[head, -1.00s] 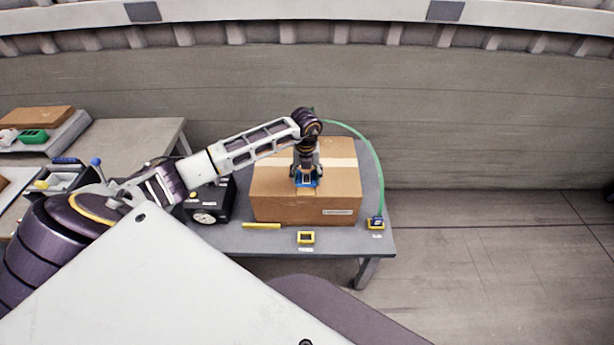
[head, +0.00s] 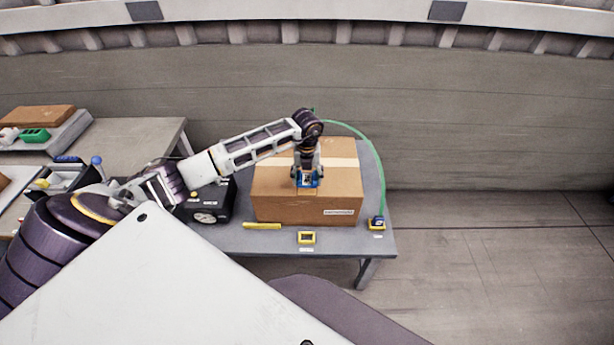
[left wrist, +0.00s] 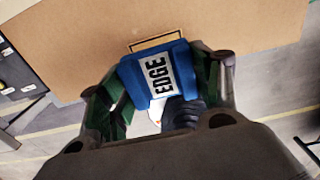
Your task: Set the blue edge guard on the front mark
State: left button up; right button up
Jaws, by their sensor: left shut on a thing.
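The blue edge guard (head: 307,184) is at the front top edge of the cardboard box (head: 275,205). In the left wrist view the guard (left wrist: 150,75) shows a white label reading EDGE. My left gripper (head: 307,174) points down over that edge and is shut on the guard, its green-padded fingers on either side in the left wrist view (left wrist: 158,90). A dark-outlined tan mark (left wrist: 155,42) on the box shows just beyond the guard, partly covered by it. I cannot tell whether the guard rests fully on the box. My right gripper is not in view.
The box stands on a grey table (head: 245,240). A black device with a gauge (head: 206,216) stands left of it. A yellow strip (head: 262,226), a yellow-framed block (head: 306,237) and a yellow-and-blue item (head: 376,222) lie along the front.

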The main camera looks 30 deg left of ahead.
pick_arm(q)
jog(key=shift+f+b, duration=0.95)
jog(key=shift+f, duration=0.7)
jog(key=shift+f+b, duration=0.35)
jog(key=shift+f, duration=0.1)
dwell(0.5)
jog(key=shift+w, duration=0.1)
jog(key=o, duration=1)
jog(key=shift+r, duration=6)
